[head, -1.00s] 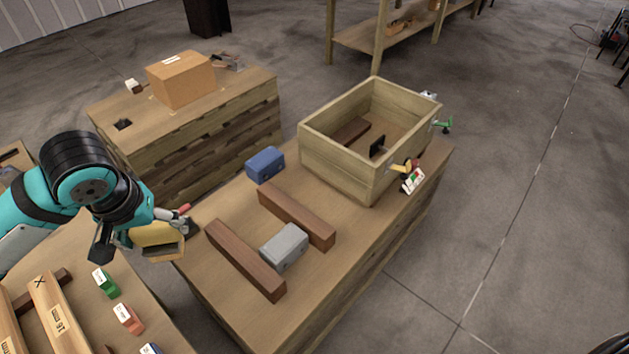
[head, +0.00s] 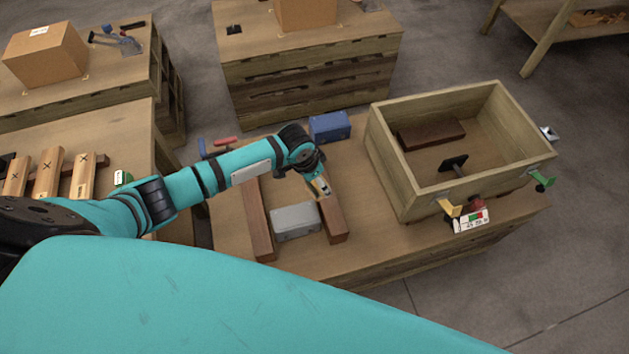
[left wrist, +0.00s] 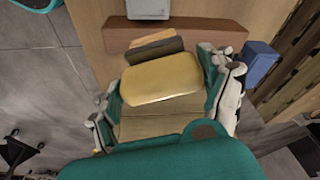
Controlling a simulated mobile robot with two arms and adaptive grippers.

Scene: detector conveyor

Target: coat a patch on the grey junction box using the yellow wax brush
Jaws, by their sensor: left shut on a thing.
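The grey junction box (head: 295,222) lies on the wooden worktop between two dark brown bars, the left bar (head: 257,220) and the right bar (head: 333,218). My left gripper (head: 318,182) is over the worktop, behind and slightly right of the grey box, near the right bar's far end. It is shut on the yellow wax brush (left wrist: 163,80), whose yellow body and dark bristle edge show between the fingers in the left wrist view. There the grey box (left wrist: 147,9) shows at the top edge, beyond a brown bar (left wrist: 170,32), apart from the brush. My right gripper is out of view.
A blue box (head: 330,126) stands behind my left gripper. A wooden crate (head: 395,180) with a brown bar and a black-headed tool inside stands on the right, with clamps and a label on its front. The worktop in front of the crate's left side is clear.

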